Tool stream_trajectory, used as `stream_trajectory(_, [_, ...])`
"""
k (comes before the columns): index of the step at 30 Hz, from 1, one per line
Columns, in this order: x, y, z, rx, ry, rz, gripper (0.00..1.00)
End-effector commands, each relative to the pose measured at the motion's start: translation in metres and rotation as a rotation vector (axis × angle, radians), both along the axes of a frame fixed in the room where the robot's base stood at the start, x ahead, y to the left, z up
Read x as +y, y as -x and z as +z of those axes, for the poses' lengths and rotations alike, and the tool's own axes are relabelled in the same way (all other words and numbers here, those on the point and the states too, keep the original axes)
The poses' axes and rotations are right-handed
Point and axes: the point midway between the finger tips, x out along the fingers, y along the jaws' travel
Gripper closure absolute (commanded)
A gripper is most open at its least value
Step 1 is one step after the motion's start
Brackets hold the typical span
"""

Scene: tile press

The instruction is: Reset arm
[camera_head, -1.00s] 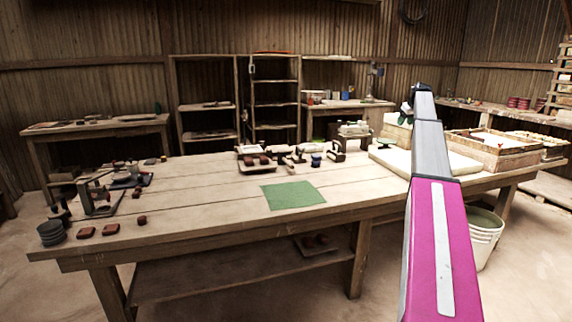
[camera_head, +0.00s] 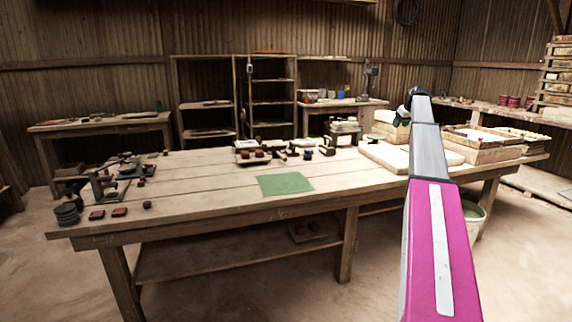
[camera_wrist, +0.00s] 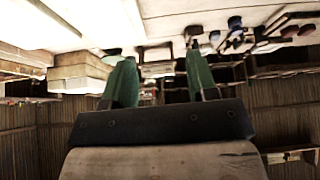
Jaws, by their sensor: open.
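My arm reaches up from the lower right of the head view. My gripper is at its far end, small and partly hidden by my own arm. In the wrist view my gripper (camera_wrist: 161,78) shows two green fingers standing well apart, with nothing held between them. The wrist view is upside down, with the table top along its upper edge. The gripper appears above the right part of the long wooden table (camera_head: 215,180), clear of its surface.
A green mat (camera_head: 285,184) lies on the table. The press (camera_head: 103,184) and dark red pieces (camera_head: 119,212) are at its left end. Wooden trays (camera_head: 478,150) and a pale slab (camera_head: 385,154) are at the right. A bucket (camera_head: 473,219) stands beside the table. Floor in front is open.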

Motion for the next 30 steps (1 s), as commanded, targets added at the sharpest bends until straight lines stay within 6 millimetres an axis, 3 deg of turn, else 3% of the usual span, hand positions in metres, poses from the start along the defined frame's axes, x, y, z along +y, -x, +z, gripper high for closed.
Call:
stream_trajectory(8, [0.047,-0.004,-0.022,-0.179,-0.039,0.096,0.47])
stream_trajectory(17, [0.124,-0.002,-0.050,-0.529,-0.092,0.175,0.47])
stream_trajectory(21, [0.166,0.014,-0.067,-0.766,-0.101,0.131,0.47])
stream_trajectory(24, [0.186,0.032,-0.081,-0.907,-0.086,0.041,0.47])
stream_trajectory(30, [0.203,0.085,-0.128,-1.021,-0.004,-0.231,0.47])
